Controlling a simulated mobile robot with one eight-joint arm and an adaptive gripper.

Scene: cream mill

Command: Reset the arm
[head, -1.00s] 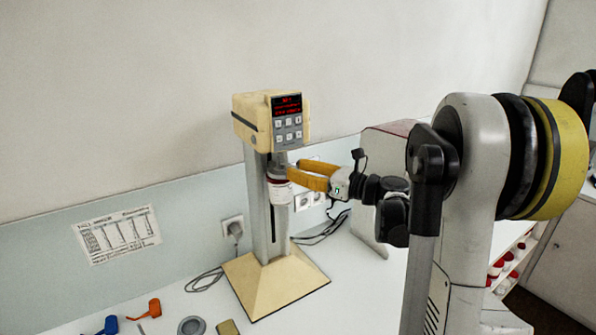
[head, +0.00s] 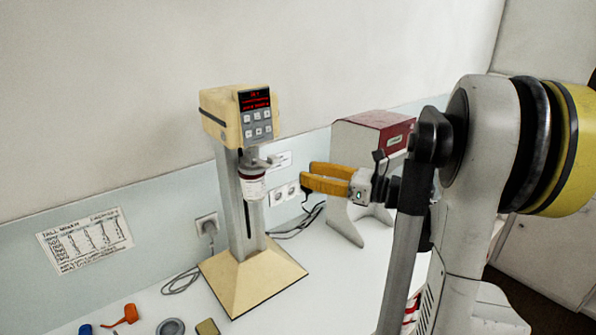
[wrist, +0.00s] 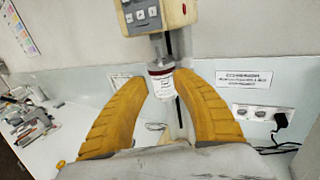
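My gripper (head: 304,178) has yellow-orange fingers and sits to the right of the cream mill machine (head: 226,110), apart from it. In the wrist view the fingers of my gripper (wrist: 156,85) are spread with nothing between them. Beyond them, the white container with a dark red rim (wrist: 161,82) hangs under the machine's head. In the head view this container (head: 253,186) is seated on the machine's column, clear of my fingers.
The machine's cream base (head: 254,278) stands on the white table. A red-topped box (head: 372,130) is behind my gripper. Small tools, including an orange one (head: 124,315), lie at the front left. Wall sockets and cables (head: 292,190) are behind.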

